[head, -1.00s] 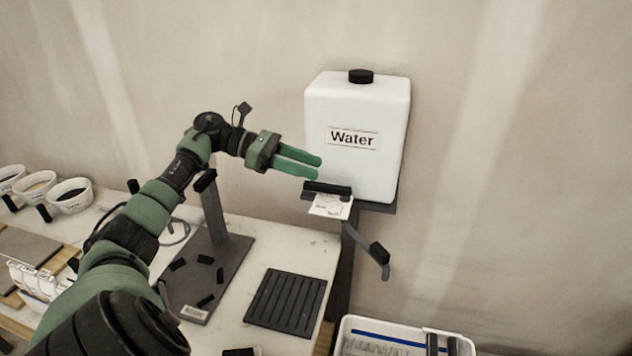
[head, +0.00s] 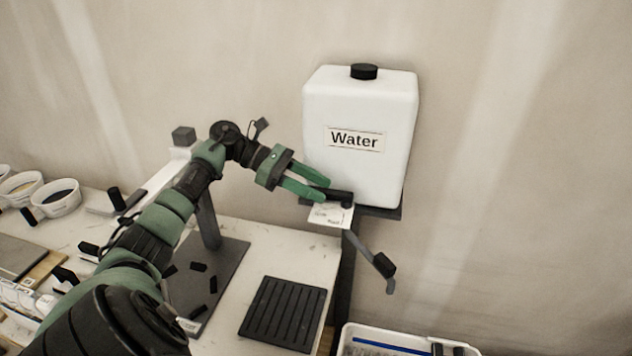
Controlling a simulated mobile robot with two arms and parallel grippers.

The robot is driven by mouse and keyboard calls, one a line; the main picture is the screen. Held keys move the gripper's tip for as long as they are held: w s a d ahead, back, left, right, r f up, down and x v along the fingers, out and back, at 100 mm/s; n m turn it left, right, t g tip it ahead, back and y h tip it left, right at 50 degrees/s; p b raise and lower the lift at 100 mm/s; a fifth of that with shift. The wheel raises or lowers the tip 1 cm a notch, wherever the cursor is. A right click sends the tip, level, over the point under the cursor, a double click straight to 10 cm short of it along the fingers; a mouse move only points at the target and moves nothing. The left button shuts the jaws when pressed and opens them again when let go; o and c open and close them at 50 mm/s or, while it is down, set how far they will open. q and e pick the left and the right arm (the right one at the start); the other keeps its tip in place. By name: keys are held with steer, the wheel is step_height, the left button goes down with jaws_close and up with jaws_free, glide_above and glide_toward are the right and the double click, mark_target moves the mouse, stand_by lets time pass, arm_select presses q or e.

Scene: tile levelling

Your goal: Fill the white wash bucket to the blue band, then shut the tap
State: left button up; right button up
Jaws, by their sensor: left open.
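The white water tank (head: 358,105) with a "Water" label and black cap stands on a dark stand against the wall. Below its front are a dark bar-shaped fitting (head: 341,197) and a grey angled arm with a black end (head: 383,265); I cannot tell which part is the tap's handle. My left gripper (head: 326,189) is open and empty, its green fingers at the left end of the dark fitting; contact is unclear. The white wash bucket (head: 352,331) is cut off at the bottom right. Its blue band (head: 388,347) shows inside; the water level cannot be told. My right gripper is out of view.
A white card (head: 329,215) hangs under the fitting. A black ribbed mat (head: 284,312) lies on the pale worktop (head: 262,250). A dark plate with a post stands left of it. White bowls (head: 56,199) stand at the far left. The wall right of the tank is clear.

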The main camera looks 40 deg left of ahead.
arm_select(q)
steer(key=shift+f, duration=0.1)
jaws_close()
stand_by(1.4)
